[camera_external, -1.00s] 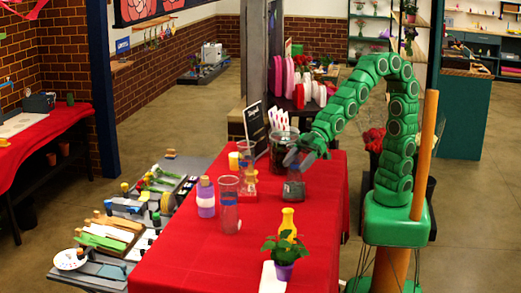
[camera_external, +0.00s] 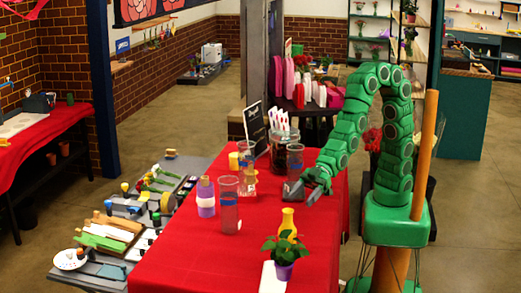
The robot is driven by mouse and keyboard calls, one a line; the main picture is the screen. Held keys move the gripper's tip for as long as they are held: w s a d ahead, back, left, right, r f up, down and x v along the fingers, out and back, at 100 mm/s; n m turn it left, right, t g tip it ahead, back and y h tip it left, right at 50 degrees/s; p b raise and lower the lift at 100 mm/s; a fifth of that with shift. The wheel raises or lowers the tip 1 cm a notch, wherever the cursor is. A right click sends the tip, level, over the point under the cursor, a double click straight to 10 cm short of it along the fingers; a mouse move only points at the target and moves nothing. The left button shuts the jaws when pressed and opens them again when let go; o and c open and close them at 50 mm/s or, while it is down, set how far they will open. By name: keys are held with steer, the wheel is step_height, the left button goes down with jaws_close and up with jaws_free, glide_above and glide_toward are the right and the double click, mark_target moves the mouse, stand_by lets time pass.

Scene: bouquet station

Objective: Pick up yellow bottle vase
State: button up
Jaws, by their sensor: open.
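The yellow bottle vase (camera_external: 288,221) stands upright on the red-covered table, near its front right. A potted plant in a purple pot (camera_external: 284,270) stands in front of it and hides its lower part. My gripper (camera_external: 298,196) is above the table, behind and slightly right of the vase, pointing down and to the left. It is open, apart from the vase, and I see nothing held in it.
Two clear glasses (camera_external: 228,208) with blue bands and a purple-and-white bottle (camera_external: 206,198) stand left of my gripper. A dark jar with white cards (camera_external: 283,150) stands behind. The red table (camera_external: 190,262) is clear at front left.

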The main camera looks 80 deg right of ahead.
mark_target(287, 231)
steer(key=shift+w+d+f+x, duration=0.1)
steer(key=shift+x, duration=1.45)
steer(key=shift+w+d+f+x, duration=0.15)
steer(key=shift+x, duration=2.35)
jaws_close()
